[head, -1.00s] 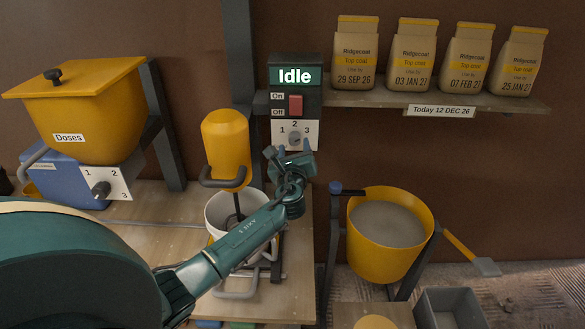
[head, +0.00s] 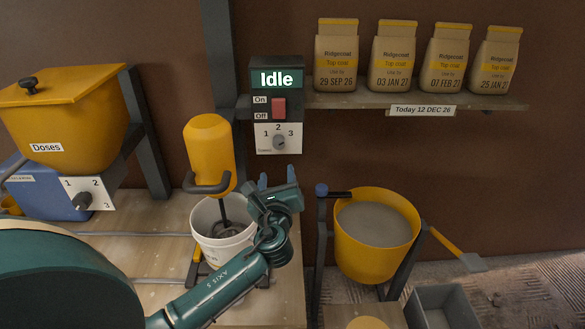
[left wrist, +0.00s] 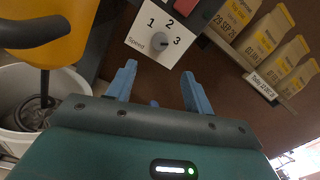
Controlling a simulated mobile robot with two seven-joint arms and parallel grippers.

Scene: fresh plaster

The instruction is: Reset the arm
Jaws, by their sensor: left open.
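My left gripper (head: 277,177) is open and empty, with its two blue fingers pointing up. It is below and apart from the control box (head: 257,112), which shows "Idle" and has a red switch (head: 279,108) between On and Off. The speed dial (head: 279,143) below it has marks 1, 2 and 3. In the left wrist view the open fingers (left wrist: 160,76) are below the dial plate, and the speed knob (left wrist: 156,47) is uncovered. My right gripper is not in view.
A yellow mixer (head: 209,145) stands over a white bucket (head: 206,245), left of my gripper. A yellow hopper (head: 60,125) is at the left. A yellow tub of grey material (head: 350,255) is at the right. Several bags stand on the shelf (head: 350,100).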

